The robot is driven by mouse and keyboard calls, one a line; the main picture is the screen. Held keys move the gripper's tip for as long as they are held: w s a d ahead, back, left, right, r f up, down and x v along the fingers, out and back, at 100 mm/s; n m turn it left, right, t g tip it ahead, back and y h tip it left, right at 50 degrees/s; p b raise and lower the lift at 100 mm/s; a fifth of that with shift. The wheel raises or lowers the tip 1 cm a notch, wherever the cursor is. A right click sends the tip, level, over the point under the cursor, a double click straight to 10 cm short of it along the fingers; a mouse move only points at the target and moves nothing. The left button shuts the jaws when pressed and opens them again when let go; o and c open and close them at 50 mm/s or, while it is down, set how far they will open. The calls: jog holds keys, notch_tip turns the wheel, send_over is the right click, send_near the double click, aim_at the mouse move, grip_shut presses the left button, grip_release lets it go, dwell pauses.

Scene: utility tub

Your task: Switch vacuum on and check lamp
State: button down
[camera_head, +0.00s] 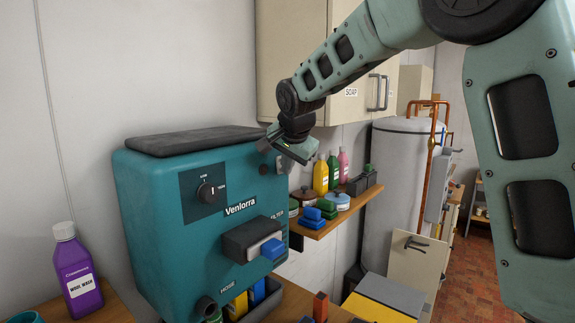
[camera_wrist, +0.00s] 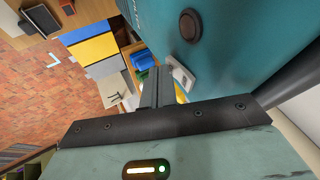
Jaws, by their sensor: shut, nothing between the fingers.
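The teal vacuum unit (camera_head: 160,230), labelled Venlorra, stands at left centre in the head view, with a black dial (camera_head: 207,193) on its front. A small dark round part (camera_head: 264,170), perhaps the lamp, sits near its upper right front corner; a dark round part (camera_wrist: 190,25) in the wrist view shows no glow. A small pale grey plate (camera_wrist: 182,74), perhaps the switch, juts from the teal body beside my fingers. My gripper (camera_wrist: 158,72) is shut and empty, close to this plate; I cannot tell whether they touch. In the head view my gripper (camera_head: 300,152) is by the unit's upper right corner.
A purple wash bottle (camera_head: 78,270) stands left of the unit. A shelf (camera_head: 340,212) with several bottles and tubs is to the right, under a cream cabinet (camera_head: 290,60). A dark filter box (camera_head: 240,238) with a blue handle protrudes from the unit's front.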

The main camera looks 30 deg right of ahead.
jog(key=shift+w+a+f+t+b, duration=0.1)
jog(key=shift+w+t+b, duration=0.15)
jog(key=shift+b, duration=0.7)
jog(key=shift+r, duration=0.2)
